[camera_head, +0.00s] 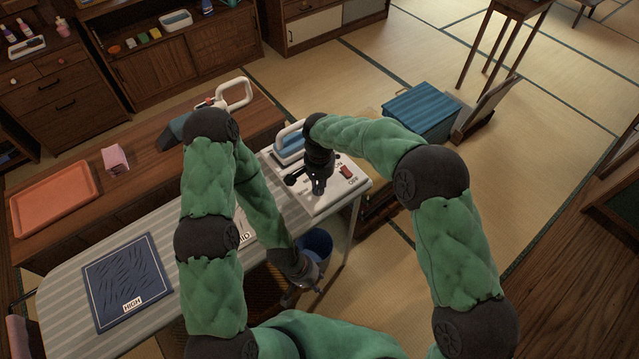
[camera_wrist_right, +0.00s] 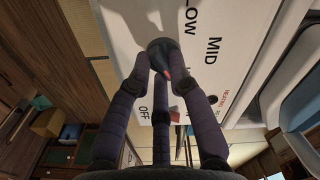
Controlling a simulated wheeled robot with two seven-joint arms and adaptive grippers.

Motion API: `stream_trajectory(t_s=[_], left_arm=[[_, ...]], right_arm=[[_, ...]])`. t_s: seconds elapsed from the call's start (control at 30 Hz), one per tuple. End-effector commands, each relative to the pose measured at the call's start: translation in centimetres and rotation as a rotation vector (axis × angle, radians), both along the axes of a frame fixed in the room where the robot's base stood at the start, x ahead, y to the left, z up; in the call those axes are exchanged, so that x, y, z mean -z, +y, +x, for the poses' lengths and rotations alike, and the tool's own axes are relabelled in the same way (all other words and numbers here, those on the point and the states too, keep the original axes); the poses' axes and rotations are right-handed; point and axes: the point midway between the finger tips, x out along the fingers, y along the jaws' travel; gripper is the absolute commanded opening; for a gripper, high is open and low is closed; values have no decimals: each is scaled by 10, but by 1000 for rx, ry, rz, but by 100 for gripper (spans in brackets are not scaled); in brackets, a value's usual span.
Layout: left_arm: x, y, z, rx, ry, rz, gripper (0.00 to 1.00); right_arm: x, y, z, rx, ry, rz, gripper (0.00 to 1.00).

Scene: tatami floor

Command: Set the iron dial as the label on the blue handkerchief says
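The blue handkerchief (camera_head: 115,274) lies flat on the striped ironing board, with a white label reading HIGH (camera_head: 132,303). The iron (camera_head: 289,148) rests on the white panel (camera_head: 335,195) at the board's far end. My right gripper (camera_head: 312,184) is over this panel. In the right wrist view its three fingers (camera_wrist_right: 163,82) are spread around the dark dial (camera_wrist_right: 158,47), which has a small red mark. LOW, MID and OFF are printed nearby; fingers hide part of the dial and print. My left gripper (camera_head: 302,290) hangs low beside the board, fingers apart and empty.
A pale cloth with a partly hidden label ending in ID (camera_head: 243,238) lies under my left arm. A red switch (camera_head: 347,171) is on the panel. A blue bucket (camera_head: 317,244) stands below. An orange tray (camera_head: 54,199) and pink cloth (camera_head: 115,159) are on the low table behind.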

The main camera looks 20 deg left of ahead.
Motion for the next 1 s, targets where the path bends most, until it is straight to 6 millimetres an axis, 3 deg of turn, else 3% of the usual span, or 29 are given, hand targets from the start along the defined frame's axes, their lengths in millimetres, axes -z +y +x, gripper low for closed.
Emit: stream_trajectory(t_s=[0.07, 0.47, 0.57, 1.0], left_arm=[[0, 0, 0, 0, 0, 0, 40], [0, 0, 0, 0, 0, 0, 40], [0, 0, 0, 0, 0, 0, 40], [0, 0, 0, 0, 0, 0, 40]], right_arm=[[0, 0, 0, 0, 0, 1, 42], [-4, 0, 0, -1, -1, 1, 42], [-15, 1, 1, -1, -3, 2, 42], [-96, 1, 1, -1, -3, 2, 42]])
